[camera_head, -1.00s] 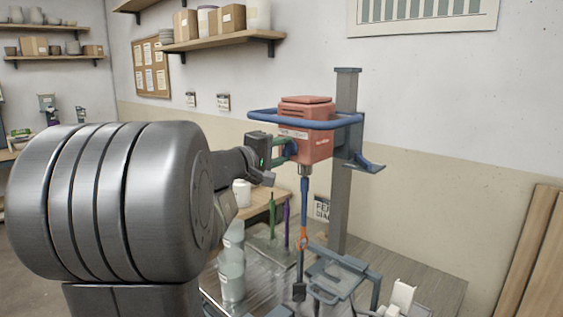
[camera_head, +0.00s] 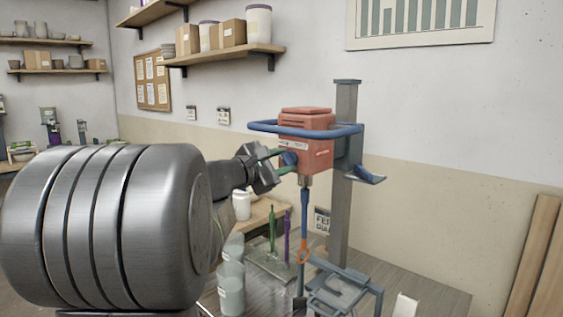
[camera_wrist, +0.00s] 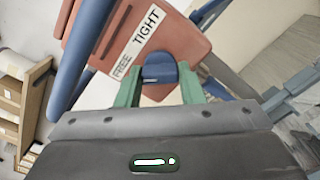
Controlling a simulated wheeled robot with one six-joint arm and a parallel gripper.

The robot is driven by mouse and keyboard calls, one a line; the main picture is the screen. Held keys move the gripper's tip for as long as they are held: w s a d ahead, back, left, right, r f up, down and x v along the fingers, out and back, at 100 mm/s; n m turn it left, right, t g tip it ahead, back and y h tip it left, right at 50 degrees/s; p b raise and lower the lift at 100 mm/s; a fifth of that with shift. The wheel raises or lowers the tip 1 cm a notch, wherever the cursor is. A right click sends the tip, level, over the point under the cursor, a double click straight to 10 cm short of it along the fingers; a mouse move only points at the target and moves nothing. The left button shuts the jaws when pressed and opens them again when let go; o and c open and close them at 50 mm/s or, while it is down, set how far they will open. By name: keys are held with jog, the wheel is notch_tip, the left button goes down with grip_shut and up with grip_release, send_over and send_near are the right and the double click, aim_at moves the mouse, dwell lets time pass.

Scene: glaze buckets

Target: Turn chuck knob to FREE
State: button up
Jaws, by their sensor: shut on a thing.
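The red mixer head (camera_head: 318,152) is mounted on a grey post, with a blue handle ring around it. The blue chuck knob (camera_wrist: 160,70) is on the side facing my gripper, and it also shows in the head view (camera_head: 290,158). A white label (camera_wrist: 135,45) beside the knob reads FREE at its lower left and TIGHT at its upper right in the wrist view. My gripper (camera_wrist: 162,86) has its green fingers on either side of the knob, shut on it. In the head view my gripper (camera_head: 276,161) is tilted. I cannot tell which word the knob points to.
The blue mixer shaft (camera_head: 304,212) hangs below the head. Clear containers (camera_head: 231,288) and green and purple upright tools (camera_head: 287,235) stand below. A grey frame (camera_head: 345,290) is at the lower right. The blue handle ring (camera_head: 350,131) passes close above my gripper.

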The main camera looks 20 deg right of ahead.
jog(key=shift+n, duration=0.5)
jog(key=o, duration=1)
jog(key=shift+a, duration=0.1)
jog(key=b+v, duration=0.1)
jog(key=v, duration=1.2)
jog(key=shift+s+a, duration=0.1)
jog(key=shift+a, duration=0.2)
jog(key=shift+d, duration=0.1)
jog(key=p+x, duration=0.1)
jog(key=x, duration=1.2)
jog(key=shift+d, duration=0.35)
